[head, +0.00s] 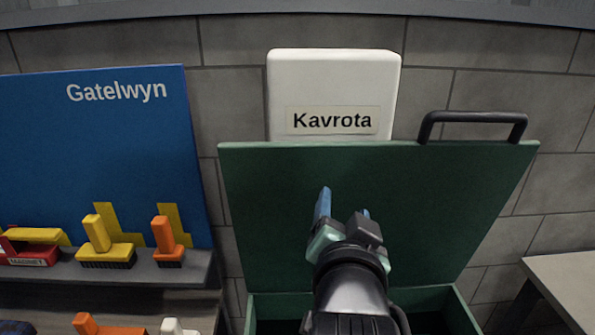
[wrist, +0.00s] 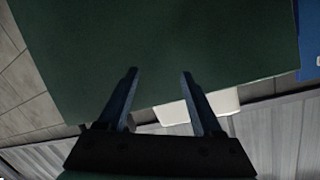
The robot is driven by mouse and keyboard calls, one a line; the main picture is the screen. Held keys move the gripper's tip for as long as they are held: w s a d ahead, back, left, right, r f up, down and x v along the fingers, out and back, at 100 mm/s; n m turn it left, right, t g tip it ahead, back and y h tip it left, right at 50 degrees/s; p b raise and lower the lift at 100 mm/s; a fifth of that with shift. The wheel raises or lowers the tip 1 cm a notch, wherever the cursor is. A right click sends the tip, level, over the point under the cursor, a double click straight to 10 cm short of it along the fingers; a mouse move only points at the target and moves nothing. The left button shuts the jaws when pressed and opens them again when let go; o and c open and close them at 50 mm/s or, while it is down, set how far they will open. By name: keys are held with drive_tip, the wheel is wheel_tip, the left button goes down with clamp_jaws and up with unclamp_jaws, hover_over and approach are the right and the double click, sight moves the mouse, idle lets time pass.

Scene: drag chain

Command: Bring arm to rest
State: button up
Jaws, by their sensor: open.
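My gripper (head: 343,203) is raised in the middle of the head view, in front of the open green lid (head: 450,205) of a green box. In the wrist view my gripper (wrist: 159,72) shows two blue fingers spread apart with nothing between them. The dark green lid (wrist: 160,40) fills much of that view behind the fingers. The box (head: 463,316) is at the bottom of the head view, and my arm hides part of it.
A white box labelled Kavrota (head: 334,75) is behind the lid. At left, a blue Gatelwyn board (head: 90,130) stands over a shelf (head: 180,275) with several brushes, including a yellow one (head: 105,255). A pale table (head: 565,285) is at right.

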drive_tip(key=s+a+r+n+t, duration=0.2)
drive_tip(key=s+r+t, duration=0.2)
drive_tip(key=r, duration=0.5)
drive_tip(key=s+a+r+n+t+y, duration=0.1)
drive_tip(key=s+a+r+n+t, duration=0.1)
drive_tip(key=s+r, duration=0.4)
drive_tip(key=s+a+r+n+t+y, duration=0.1)
drive_tip(key=s+r+t, duration=0.4)
drive_tip(key=r, duration=0.8)
drive_tip(key=shift+a+r+n+t, duration=0.3)
drive_tip(key=shift+a+r+n, duration=0.1)
drive_tip(key=shift+a+n, duration=0.55)
drive_tip(key=shift+d, duration=0.1)
